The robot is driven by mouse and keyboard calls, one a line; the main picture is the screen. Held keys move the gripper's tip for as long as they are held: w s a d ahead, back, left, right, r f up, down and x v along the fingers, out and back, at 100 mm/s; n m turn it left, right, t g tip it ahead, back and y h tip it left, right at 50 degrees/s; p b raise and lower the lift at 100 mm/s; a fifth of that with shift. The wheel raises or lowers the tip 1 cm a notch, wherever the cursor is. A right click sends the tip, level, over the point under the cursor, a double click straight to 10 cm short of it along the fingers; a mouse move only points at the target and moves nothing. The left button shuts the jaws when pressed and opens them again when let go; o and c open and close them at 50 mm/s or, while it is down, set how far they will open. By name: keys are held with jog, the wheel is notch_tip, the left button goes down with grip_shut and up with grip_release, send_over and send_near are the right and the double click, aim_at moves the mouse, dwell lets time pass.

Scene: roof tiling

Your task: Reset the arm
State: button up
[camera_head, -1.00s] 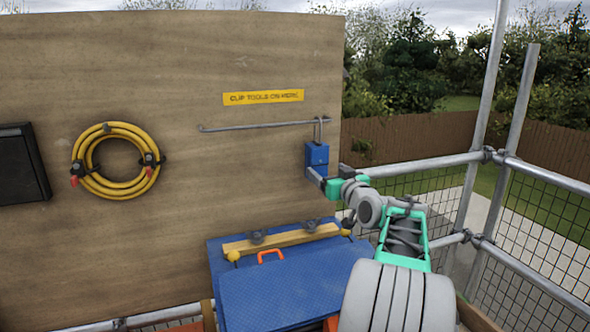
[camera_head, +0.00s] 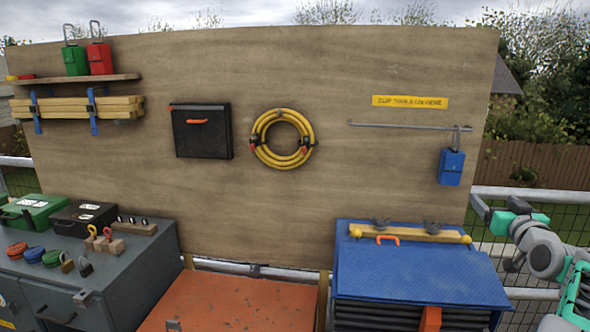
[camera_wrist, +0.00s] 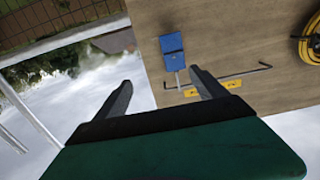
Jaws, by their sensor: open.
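My gripper (camera_head: 481,207) is at the right edge of the head view, just right of the plywood board, with its arm behind it. In the wrist view my gripper (camera_wrist: 165,95) is open, with nothing between its two dark fingers. A blue padlock (camera_head: 451,166) hangs by its shackle from the metal rail (camera_head: 400,125) on the board, left of my gripper and apart from it. The padlock (camera_wrist: 172,44) and rail (camera_wrist: 235,76) also show in the wrist view, beyond the fingers.
Below the rail stands a blue chest (camera_head: 420,275) with a yellow level on top. A coiled yellow hose (camera_head: 262,140) and a black box (camera_head: 201,131) are on the board. A grey cabinet (camera_head: 110,270) with padlocks is at left. Scaffold rails (camera_head: 540,195) border the right.

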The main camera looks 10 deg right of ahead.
jog(key=w+a+f+n+g+y+p, duration=0.1)
jog(key=a+f+g+y+p, duration=0.2)
jog(key=a, duration=1)
jog(key=a+f+n+g+y, duration=0.1)
jog(key=a+f+g, duration=0.3)
jog(key=a, duration=0.9)
jog(key=s+a+f+g+p, duration=0.1)
jog(key=s+a+f+g, duration=0.2)
jog(key=s+a+f, duration=0.3)
jog(key=s+a+f+n+g+y+p, duration=0.1)
jog(key=s+a+f+g, duration=0.3)
jog(key=s+a, duration=0.6)
jog(key=s+f+p, duration=0.1)
jog(key=s, duration=0.6)
jog(key=shift+a+f, duration=0.3)
jog(key=shift+f, duration=0.05)
jog(key=shift+c, duration=0.4)
